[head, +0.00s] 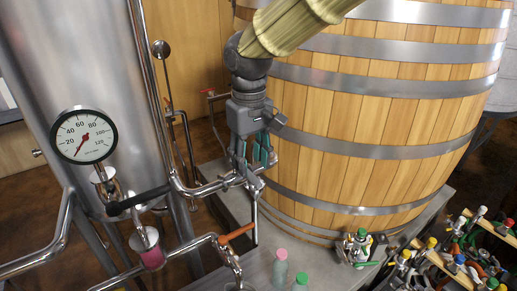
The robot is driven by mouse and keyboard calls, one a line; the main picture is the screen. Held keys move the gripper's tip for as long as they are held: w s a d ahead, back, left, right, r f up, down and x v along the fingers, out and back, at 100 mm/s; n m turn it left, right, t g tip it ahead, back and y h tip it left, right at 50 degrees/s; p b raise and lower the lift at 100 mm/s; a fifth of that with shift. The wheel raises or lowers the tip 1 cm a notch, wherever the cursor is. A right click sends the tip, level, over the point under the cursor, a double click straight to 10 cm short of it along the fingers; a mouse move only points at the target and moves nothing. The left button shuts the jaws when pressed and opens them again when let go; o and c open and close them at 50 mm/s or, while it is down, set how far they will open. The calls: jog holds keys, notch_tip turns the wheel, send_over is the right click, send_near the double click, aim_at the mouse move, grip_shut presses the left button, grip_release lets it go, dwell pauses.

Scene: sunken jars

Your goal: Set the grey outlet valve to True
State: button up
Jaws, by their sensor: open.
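I cannot read the valve's state.
The steel tank (75,75) with a round gauge (84,135) stands left. A black handle (137,200) and an orange handle (237,233) sit on nearby pipes. The large barrel (390,110) stands close behind my gripper. Bottles (280,268) stand at the front.

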aim_at(251, 174)
jog(key=f, duration=0.1)
jog(key=w+f, duration=0.1)
jog(key=f, duration=0.1)
jog(key=shift+a, duration=0.1)
jog(key=shift+s+f, duration=0.1)
jog(key=shift+s, duration=0.35)
jog(key=shift+w+f+b, duration=0.15)
jog(key=shift+f+b, duration=0.25)
jog(key=shift+f, duration=0.2)
jog(key=shift+s+d+f, duration=0.2)
jog(key=shift+s+f, duration=0.05)
jog(key=shift+f, duration=0.35)
jog(key=shift+w, duration=0.1)
